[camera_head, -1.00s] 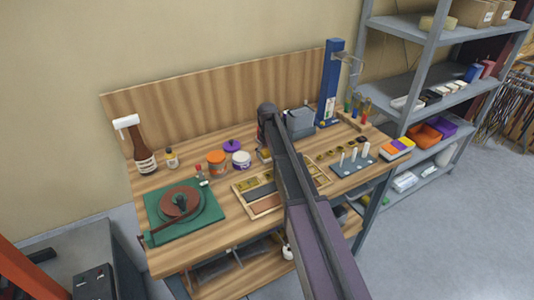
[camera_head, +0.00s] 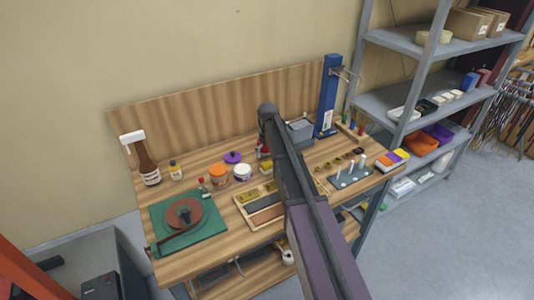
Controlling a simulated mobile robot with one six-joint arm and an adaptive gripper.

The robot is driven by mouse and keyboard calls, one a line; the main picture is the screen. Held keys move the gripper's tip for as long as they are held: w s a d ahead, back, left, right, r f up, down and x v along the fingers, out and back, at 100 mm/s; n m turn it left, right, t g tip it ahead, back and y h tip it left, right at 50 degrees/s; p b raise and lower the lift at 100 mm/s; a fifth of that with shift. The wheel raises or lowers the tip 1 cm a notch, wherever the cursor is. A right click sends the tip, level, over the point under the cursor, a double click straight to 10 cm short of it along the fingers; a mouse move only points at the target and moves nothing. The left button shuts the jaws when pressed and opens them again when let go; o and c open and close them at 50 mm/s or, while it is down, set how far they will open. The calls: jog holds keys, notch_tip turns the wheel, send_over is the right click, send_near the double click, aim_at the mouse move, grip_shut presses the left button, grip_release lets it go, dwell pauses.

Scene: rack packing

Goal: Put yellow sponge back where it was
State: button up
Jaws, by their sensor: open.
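My arm reaches up from the bottom over the middle of the bench. My gripper is hidden behind the arm, so I cannot see what is between its fingers.
A green turntable base (camera_head: 215,222), a brown bottle (camera_head: 148,168), an orange tub (camera_head: 219,175) and a white tub (camera_head: 243,174) stand at left. A wooden tray (camera_head: 246,222) lies partly under my arm. A grey pegged plate (camera_head: 350,180) and blue column (camera_head: 328,95) stand right, beside a metal shelf (camera_head: 390,98).

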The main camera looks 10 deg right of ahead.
aim_at(268, 164)
jog(key=shift+r+p, duration=2.45)
jog(key=shift+r, duration=0.35)
jog(key=s+m, duration=0.3)
jog(key=s, duration=2.6)
jog(key=shift+a+m, duration=0.15)
jog(key=shift+m, duration=0.15)
